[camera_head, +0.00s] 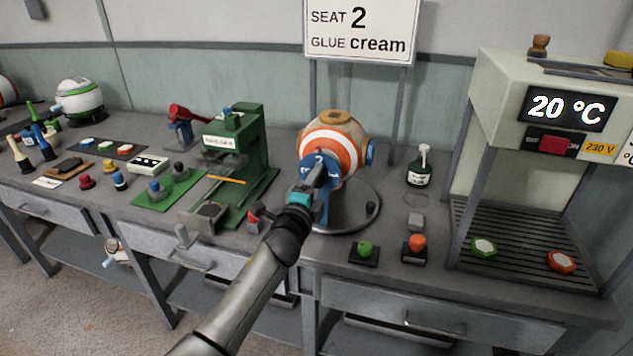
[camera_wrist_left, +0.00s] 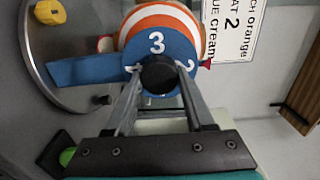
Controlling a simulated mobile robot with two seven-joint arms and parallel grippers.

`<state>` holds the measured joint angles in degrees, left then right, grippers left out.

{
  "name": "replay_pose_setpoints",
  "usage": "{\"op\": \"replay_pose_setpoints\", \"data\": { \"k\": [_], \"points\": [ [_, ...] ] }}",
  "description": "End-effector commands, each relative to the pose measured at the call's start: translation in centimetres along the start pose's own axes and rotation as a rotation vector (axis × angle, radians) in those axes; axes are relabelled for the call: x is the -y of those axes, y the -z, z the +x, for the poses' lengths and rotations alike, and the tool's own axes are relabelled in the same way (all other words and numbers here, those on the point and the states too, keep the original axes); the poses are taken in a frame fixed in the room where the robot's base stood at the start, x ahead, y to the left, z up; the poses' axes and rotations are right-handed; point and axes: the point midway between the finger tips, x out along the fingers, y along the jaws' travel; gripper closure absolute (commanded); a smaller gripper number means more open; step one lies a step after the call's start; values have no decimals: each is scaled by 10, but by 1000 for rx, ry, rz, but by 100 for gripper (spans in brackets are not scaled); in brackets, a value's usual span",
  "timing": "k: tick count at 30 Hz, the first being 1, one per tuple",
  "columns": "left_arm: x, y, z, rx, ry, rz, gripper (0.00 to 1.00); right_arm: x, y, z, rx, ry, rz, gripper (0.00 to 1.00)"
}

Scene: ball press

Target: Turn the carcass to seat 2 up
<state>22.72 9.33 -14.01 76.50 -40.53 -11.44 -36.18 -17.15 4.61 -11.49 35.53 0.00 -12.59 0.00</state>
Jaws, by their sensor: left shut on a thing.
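The carcass (camera_head: 335,135), a ball with orange and white bands and a tan top, sits in a blue stand on a round grey turntable (camera_head: 362,213). My left gripper (camera_head: 312,178) is at its near side. In the left wrist view it is shut on the black knob (camera_wrist_left: 158,75) in the middle of a blue disc (camera_wrist_left: 160,45). The disc shows a 3 and, near a small red pointer (camera_wrist_left: 205,65), a 2 partly hidden by a finger. The stand's blue arm (camera_wrist_left: 85,70) runs left from the disc. My right gripper is out of view.
A sign (camera_head: 360,30) reading seat 2, glue cream stands behind. A heater (camera_head: 545,110) reads 20 °C. Small coloured pieces stand along the front edge.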

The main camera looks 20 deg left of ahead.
Motion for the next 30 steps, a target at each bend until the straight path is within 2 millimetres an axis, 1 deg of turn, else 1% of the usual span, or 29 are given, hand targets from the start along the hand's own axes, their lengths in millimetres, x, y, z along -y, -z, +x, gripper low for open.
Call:
{"op": "replay_pose_setpoints", "data": {
  "k": [1, 2, 9, 10, 20, 23, 26, 30],
  "points": [
    [1, 0, 0, 1, 1, 0, 100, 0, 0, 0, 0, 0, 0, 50],
    [1, 0, 0, 1, 1, 0, 45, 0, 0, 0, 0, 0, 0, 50],
    [0, 0, 0, 0, 1, -1, 19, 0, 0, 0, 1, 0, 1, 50],
    [0, 0, 0, 0, 1, -1, 17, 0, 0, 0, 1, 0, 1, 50],
    [0, 0, -3, 0, 0, -1, 17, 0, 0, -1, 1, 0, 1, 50],
    [0, 0, -12, 0, -1, -1, 17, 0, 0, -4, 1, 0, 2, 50],
    [0, 0, -24, 0, -2, -1, 17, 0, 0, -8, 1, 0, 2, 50],
    [0, 0, -47, 0, -2, 0, 17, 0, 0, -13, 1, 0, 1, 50]
  ]
}}
